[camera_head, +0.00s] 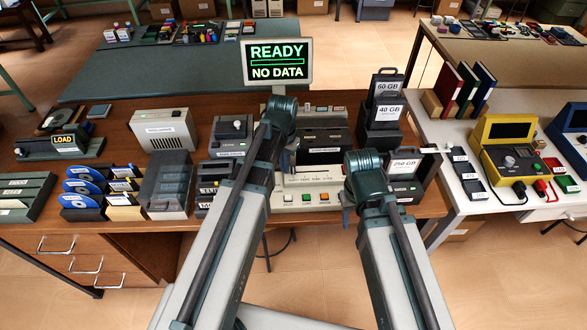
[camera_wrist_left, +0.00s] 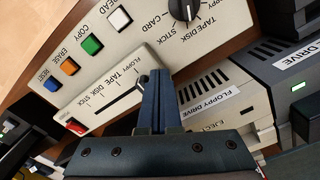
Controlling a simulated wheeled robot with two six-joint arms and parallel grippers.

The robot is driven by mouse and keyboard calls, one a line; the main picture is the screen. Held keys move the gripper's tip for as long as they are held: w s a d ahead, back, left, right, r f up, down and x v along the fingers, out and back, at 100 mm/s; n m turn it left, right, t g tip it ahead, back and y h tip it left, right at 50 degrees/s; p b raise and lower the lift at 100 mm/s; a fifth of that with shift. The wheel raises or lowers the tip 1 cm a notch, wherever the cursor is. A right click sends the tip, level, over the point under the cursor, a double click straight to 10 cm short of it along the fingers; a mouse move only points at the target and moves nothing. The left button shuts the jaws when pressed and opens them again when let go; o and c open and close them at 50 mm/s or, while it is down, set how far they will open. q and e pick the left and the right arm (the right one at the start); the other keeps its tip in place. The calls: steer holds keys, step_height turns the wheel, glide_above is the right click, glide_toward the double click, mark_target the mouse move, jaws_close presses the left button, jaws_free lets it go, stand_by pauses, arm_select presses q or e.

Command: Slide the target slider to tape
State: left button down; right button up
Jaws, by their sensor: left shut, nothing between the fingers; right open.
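The slider panel (camera_wrist_left: 75,75) is cream with a dark slot labelled floppy, tape, disk and stick in the left wrist view. The slot's floppy end is by my left fingertips. The target slider's knob (camera_wrist_left: 143,79) seems to be the small dark piece at that end, touching or just beside the fingers; I cannot tell which. My left gripper (camera_wrist_left: 157,85) is shut and empty over the panel. In the head view my left gripper (camera_head: 290,160) is low over the console, partly hidden by its arm. My right gripper (camera_head: 352,190) is open at the console's right side, its fingers mostly hidden.
A rotary selector (camera_wrist_left: 186,10) and several coloured buttons (camera_wrist_left: 92,45) share the panel. A floppy drive (camera_wrist_left: 225,100) stands beside my left fingers. The display (camera_head: 277,62) reads READY, NO DATA. Data cartridges (camera_head: 386,105) and a 250 GB unit (camera_head: 404,168) stand at the right.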

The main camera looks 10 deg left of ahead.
mark_target(294, 168)
arm_select(q)
steer(key=shift+w+d+f, duration=0.1)
steer(key=shift+w+d, duration=0.15)
steer(key=shift+d, duration=0.6)
steer(key=shift+w+d, duration=0.2)
steer(key=shift+d, duration=0.6)
stand_by(0.7)
steer(key=shift+a, duration=0.3)
stand_by(0.4)
step_height(294, 168, up, 7)
steer(key=p, duration=0.7)
